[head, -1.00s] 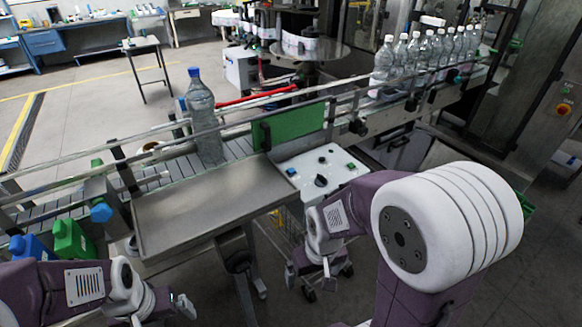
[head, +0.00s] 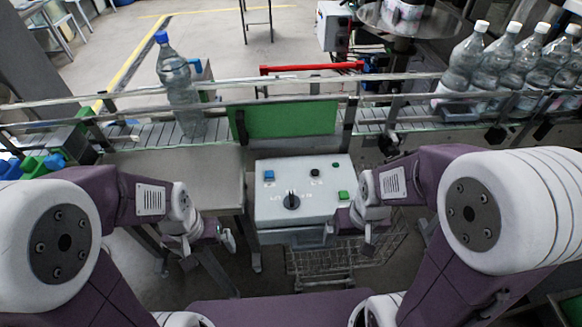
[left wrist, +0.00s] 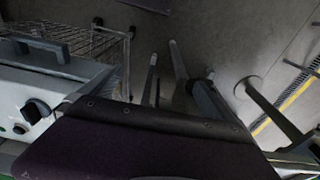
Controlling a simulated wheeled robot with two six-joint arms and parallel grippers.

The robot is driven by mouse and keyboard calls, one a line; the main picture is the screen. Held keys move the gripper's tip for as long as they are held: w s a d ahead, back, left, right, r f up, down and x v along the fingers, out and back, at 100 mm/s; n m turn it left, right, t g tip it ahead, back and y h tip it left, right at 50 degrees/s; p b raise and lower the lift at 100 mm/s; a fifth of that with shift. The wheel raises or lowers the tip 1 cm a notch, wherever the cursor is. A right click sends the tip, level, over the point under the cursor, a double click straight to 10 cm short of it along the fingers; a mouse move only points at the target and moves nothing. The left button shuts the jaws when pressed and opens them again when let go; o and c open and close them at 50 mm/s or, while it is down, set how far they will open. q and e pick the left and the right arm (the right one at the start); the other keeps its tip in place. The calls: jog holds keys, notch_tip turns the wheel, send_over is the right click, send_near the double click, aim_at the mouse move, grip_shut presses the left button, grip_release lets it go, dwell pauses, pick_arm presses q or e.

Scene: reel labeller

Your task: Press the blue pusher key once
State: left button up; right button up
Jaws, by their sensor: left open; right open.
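The blue pusher key (head: 269,175) is a small square on the back left of the white control box (head: 265,212). Nothing touches or covers it in the head view. The box also carries a black knob (head: 291,200), a green key (head: 343,195) and a black button (head: 314,172). My left gripper (head: 228,240) is open and empty, low and to the left of the box's front. My right gripper (head: 368,250) is open and empty, just right of the box's front. In the left wrist view part of the box (left wrist: 18,98) shows at the left; the blue key cannot be made out.
A conveyor with a green panel (head: 288,120) runs behind the box. A blue-capped bottle (head: 177,85) stands on it at left, several white-capped bottles (head: 505,65) at right. A metal plate (head: 170,172) adjoins the box on the left. A wire basket (head: 330,262) is below.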

pick_arm(q)
jog(key=shift+a, duration=0.15)
jog(key=shift+s+a+f, duration=0.1)
jog(key=shift+s+a, duration=0.05)
jog(key=shift+a, duration=0.5)
jog(key=shift+s+a+f, duration=0.1)
jog(key=shift+s+a, duration=0.05)
jog(key=shift+a, duration=0.45)
jog(key=c, duration=0.6)
jog(key=shift+a, duration=0.2)
jog(key=c, duration=0.5)
jog(key=shift+w+d+r, duration=0.1)
jog(key=shift+w+d, duration=0.1)
jog(key=shift+d, duration=0.5)
jog(key=c, duration=1)
jog(key=shift+d, duration=0.2)
grip_shut()
jog(key=shift+a, duration=0.2)
pick_arm(e)
jog(key=shift+s+a+r, duration=0.1)
jog(key=shift+a+r, duration=0.05)
jog(key=shift+a, duration=0.3)
jog(key=shift+s+a+r, duration=0.1)
jog(key=shift+a, duration=0.35)
pick_arm(q)
jog(key=shift+a, duration=0.1)
pick_arm(e)
jog(key=shift+a, duration=0.1)
